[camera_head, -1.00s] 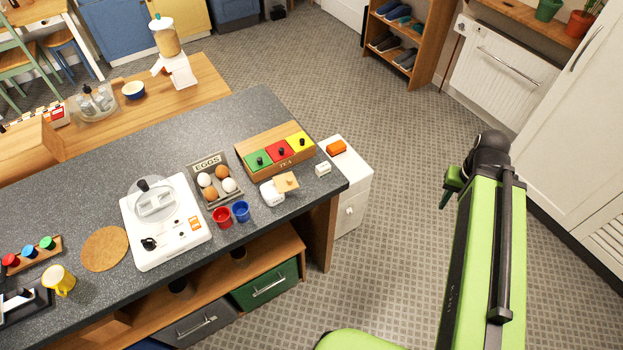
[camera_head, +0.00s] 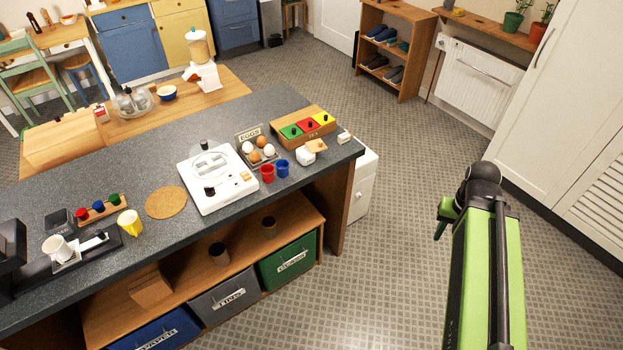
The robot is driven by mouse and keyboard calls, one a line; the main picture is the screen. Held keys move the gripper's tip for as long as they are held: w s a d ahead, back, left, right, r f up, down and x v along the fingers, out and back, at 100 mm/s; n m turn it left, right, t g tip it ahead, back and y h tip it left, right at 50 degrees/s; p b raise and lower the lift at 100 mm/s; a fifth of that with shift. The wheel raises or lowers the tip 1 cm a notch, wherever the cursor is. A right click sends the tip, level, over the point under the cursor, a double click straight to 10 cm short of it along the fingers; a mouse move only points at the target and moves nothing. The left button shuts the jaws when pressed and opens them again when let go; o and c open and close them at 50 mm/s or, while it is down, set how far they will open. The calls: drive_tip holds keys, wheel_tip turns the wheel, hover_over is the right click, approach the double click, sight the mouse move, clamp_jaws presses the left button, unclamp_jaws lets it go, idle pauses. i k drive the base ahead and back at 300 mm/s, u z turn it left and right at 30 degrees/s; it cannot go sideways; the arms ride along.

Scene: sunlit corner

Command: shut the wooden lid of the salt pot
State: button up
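The salt pot (camera_head: 305,157) is a small white pot on the dark counter, near its right end. Its wooden lid (camera_head: 317,146) stands out from the pot's right side and looks open. The pot is in front of the tea box and right of the blue cup. My gripper (camera_head: 441,220) is at the end of my green arm, over the floor well right of the counter and apart from the pot. It is small and seen from behind, so I cannot tell whether its fingers are open.
A red cup (camera_head: 267,173) and a blue cup (camera_head: 282,168) stand close left of the pot. The tea box (camera_head: 303,128) with coloured lids is behind it. A small white block (camera_head: 344,138) sits at the counter's corner. The floor (camera_head: 385,190) between counter and arm is clear.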

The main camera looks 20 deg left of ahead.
sight(317, 145)
drive_tip(key=z, duration=0.05)
drive_tip(key=k, duration=0.55)
drive_tip(key=u, duration=1)
drive_tip(key=i, duration=1)
drive_tip(key=u, duration=0.95)
drive_tip(key=k, duration=0.65)
drive_tip(key=u, duration=0.05)
drive_tip(key=i, duration=0.5)
drive_tip(key=u, duration=0.05)
